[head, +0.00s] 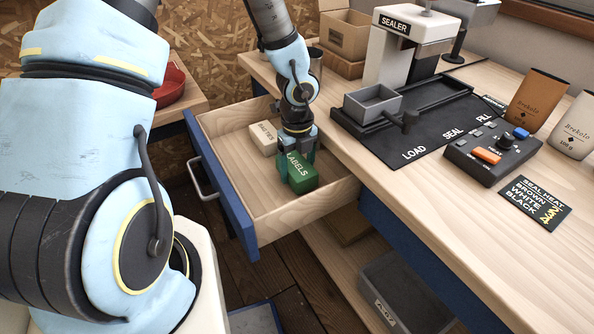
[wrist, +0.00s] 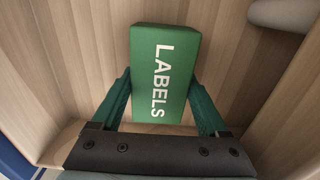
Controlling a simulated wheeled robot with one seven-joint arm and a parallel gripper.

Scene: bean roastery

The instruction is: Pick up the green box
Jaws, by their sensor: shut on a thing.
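The green box (head: 303,180), marked LABELS, is inside the open wooden drawer (head: 262,213), toward its front right in the head view. My gripper (head: 298,176) reaches down into the drawer from above and is shut on the green box. In the wrist view the green box (wrist: 162,70) sits between the two green fingers of my gripper (wrist: 162,98), one on each side. I cannot tell whether the box's underside touches the drawer floor.
A cream box (head: 263,138) lies in the drawer just behind the green box. The workbench (head: 340,160) carries a sealer (head: 400,50), a black mat (head: 425,140), a control box (head: 492,150) and coffee bags (head: 537,98). A grey bin (head: 405,293) stands on the shelf below.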

